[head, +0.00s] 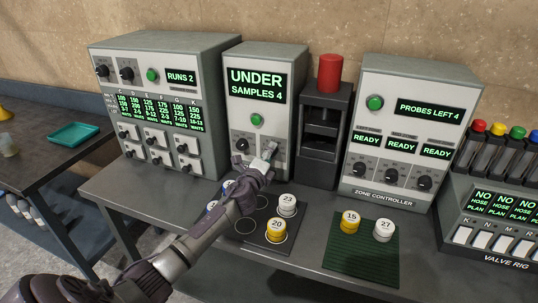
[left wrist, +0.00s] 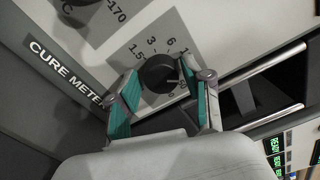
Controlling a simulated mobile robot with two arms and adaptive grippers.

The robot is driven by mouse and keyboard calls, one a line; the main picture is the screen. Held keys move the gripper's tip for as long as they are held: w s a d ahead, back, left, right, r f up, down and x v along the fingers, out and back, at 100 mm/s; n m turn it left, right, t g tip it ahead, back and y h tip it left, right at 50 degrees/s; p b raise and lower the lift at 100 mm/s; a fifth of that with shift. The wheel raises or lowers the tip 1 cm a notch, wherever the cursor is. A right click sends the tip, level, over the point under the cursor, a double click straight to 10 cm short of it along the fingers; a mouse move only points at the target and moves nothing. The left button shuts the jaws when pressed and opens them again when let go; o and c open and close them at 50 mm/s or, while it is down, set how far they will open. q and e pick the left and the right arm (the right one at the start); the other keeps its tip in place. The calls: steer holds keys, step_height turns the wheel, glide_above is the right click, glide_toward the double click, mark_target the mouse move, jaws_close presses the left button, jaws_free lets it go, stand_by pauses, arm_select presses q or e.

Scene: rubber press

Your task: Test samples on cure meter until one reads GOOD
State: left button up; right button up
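The cure meter (head: 246,110) stands at the back, its screen reading UNDER and SAMPLES 4. My left gripper (head: 268,155) is at its lower right knob; in the left wrist view its teal-padded fingers (left wrist: 160,88) stand either side of that black knob (left wrist: 157,73). Whether they press on it I cannot tell. White sample 23 (head: 287,204) and yellow sample 20 (head: 275,231) sit on a dark mat (head: 258,240) with marked circles. Blue-marked samples (head: 227,187) are partly hidden by my left arm. Yellow sample 15 (head: 349,222) and white sample 27 (head: 383,230) are on a green mat (head: 360,260). My right gripper is out of view.
A dark press-like stand (head: 322,135) with a red cylinder on top is right of the meter. The zone controller (head: 400,135) reads PROBES LEFT 4. A RUNS 2 machine (head: 160,105) is left, a valve rig (head: 490,225) far right. A teal tray (head: 73,135) lies on the side table.

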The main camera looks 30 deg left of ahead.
arm_select(q)
steer(key=shift+o, duration=0.4)
steer(key=v, duration=1.2)
steer(key=shift+a, duration=0.1)
